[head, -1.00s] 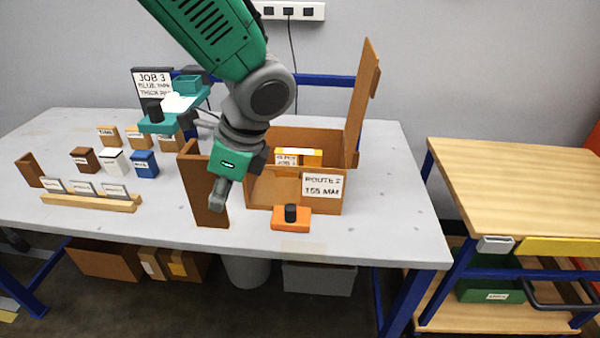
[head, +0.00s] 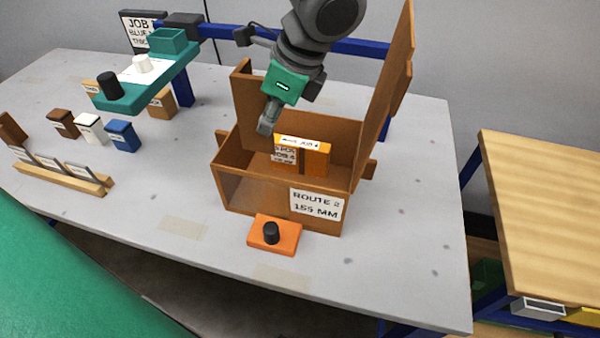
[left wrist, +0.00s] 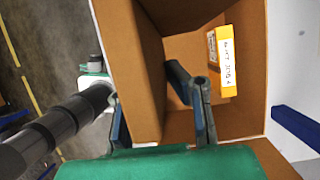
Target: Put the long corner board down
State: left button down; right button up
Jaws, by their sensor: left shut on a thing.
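The long corner board (head: 247,88) is a tall brown angled piece, standing roughly upright at the left rear corner of the open brown box (head: 240,190). My left gripper (head: 268,118) is shut on it, from the right side in the head view. In the left wrist view the board (left wrist: 130,60) runs between the two fingers (left wrist: 160,115). The board's lower end is hidden by the box wall, so I cannot tell whether it touches the box floor. An orange-yellow package (head: 315,160) with white labels sits in the box. My right gripper is not in view.
The box's lid (head: 388,90) stands open at the right. An orange button block (head: 274,234) sits in front. A teal stand (head: 150,75) and several small labelled blocks (head: 122,135) are at the left. Table surface right of the box is clear.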

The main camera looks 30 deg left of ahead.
aim_at(271, 149)
pick_arm(q)
jog(key=f+b, duration=0.6)
jog(key=f, duration=0.1)
jog(key=shift+w+a, duration=0.3)
jog(key=shift+f+b, duration=0.2)
jog(key=shift+b, duration=0.1)
jog(key=shift+s+d+f, duration=0.1)
jog(key=shift+d+f, duration=0.1)
jog(key=shift+d, duration=0.1)
notch_tip(271, 149, down, 9)
jog(key=b, duration=0.2)
jog(key=shift+a+f+b, duration=0.15)
jog(key=shift+b, duration=0.2)
jog(key=shift+d, duration=0.25)
jog(key=c, duration=1.9)
grip_release()
jog(key=shift+d, duration=0.2)
jog(key=shift+o, duration=0.2)
jog(key=shift+d, duration=0.25)
jog(key=shift+a+r, duration=0.1)
jog(key=shift+r, duration=0.35)
jog(key=p+v, duration=0.3)
jog(key=v, duration=0.8)
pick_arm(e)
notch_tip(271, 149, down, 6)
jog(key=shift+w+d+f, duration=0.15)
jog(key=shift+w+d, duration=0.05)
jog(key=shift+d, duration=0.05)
